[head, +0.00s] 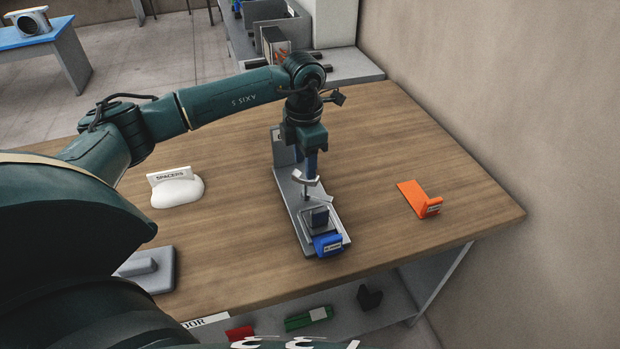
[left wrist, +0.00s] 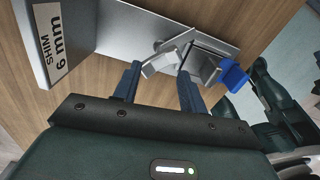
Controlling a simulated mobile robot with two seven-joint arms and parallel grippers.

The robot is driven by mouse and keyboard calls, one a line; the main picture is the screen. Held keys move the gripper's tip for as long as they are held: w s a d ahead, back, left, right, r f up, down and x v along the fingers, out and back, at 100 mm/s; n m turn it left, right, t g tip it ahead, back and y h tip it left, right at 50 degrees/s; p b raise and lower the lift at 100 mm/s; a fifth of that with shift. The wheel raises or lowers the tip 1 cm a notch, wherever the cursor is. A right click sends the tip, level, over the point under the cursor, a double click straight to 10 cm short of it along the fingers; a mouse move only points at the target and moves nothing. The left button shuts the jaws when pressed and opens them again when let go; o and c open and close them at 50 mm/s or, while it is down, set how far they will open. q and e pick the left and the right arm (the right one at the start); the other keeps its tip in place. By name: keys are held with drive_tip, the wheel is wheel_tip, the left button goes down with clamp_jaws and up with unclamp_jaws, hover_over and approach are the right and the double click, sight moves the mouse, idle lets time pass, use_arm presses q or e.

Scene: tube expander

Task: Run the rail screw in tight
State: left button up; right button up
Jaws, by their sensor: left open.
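The grey metal rail (head: 290,195) lies on the wooden table, with an upright plate at its far end and a blue end piece (head: 328,244) at its near end. The rail screw's silver handle (head: 306,184) stands above the rail; it also shows in the left wrist view (left wrist: 165,58). My left gripper (head: 310,168) points down over the rail close to the handle. In the left wrist view its two blue fingers (left wrist: 159,72) are apart, with the handle just beyond and between their tips. I cannot tell whether they touch it. My right gripper is not in view.
An orange bracket (head: 418,198) lies on the right of the table. A white spacers holder (head: 178,190) and a grey block (head: 148,268) are on the left. The rail's plate reads "SHIM 6 mm" (left wrist: 55,45). Bare table lies between the rail and the orange bracket.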

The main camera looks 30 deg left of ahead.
use_arm(q)
drive_tip(key=shift+f+b, duration=0.6)
drive_tip(key=shift+f, duration=0.3)
drive_tip(key=shift+r+p, duration=2.1)
drive_tip(key=shift+r, duration=1.6)
